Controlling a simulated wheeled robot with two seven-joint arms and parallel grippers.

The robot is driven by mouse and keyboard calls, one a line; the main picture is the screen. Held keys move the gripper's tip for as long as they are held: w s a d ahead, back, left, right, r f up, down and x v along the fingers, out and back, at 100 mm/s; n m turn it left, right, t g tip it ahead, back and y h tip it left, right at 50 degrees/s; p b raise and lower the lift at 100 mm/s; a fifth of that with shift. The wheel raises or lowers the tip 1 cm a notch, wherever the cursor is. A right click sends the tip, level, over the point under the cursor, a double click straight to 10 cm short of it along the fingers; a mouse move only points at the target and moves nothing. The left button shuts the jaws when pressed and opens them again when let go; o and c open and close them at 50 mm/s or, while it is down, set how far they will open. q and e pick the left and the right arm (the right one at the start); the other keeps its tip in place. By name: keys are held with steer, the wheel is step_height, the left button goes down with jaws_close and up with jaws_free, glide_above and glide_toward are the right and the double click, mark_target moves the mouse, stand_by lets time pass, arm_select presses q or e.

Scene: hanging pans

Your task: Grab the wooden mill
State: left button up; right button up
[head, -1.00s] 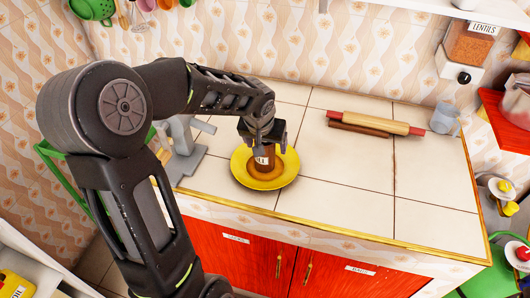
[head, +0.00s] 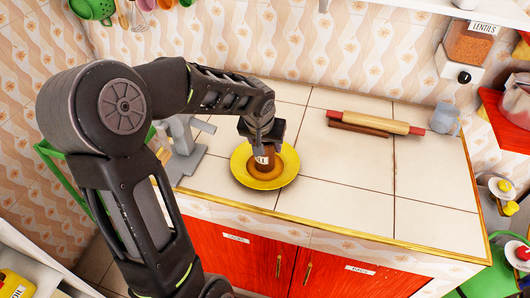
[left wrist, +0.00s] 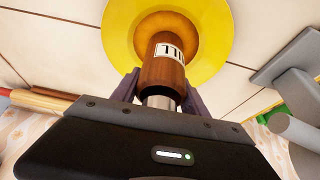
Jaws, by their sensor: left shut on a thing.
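The wooden mill (head: 264,160) is a brown cylinder with a white label and stands on a yellow plate (head: 239,176) on the tiled counter. In the left wrist view the mill (left wrist: 160,72) shows its label and a silver band near the gripper, with the yellow plate (left wrist: 215,45) behind it. My left gripper (head: 262,145) points down from above and is shut on the mill; its fingers (left wrist: 157,90) lie on both sides of it. Whether the mill touches the plate is hard to tell. My right gripper is not in view.
A rolling pin (head: 375,122) with red handles lies at the back of the counter. A grey mug (head: 445,118) stands at the back right corner. A grey stand-like object (head: 184,160) is left of the plate. The counter's right front is clear.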

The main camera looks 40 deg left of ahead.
arm_select(q)
jaws_close()
step_height(320, 180, up, 10)
steer(key=shift+r+b, duration=0.1)
steer(key=shift+b, duration=0.4)
stand_by(0.5)
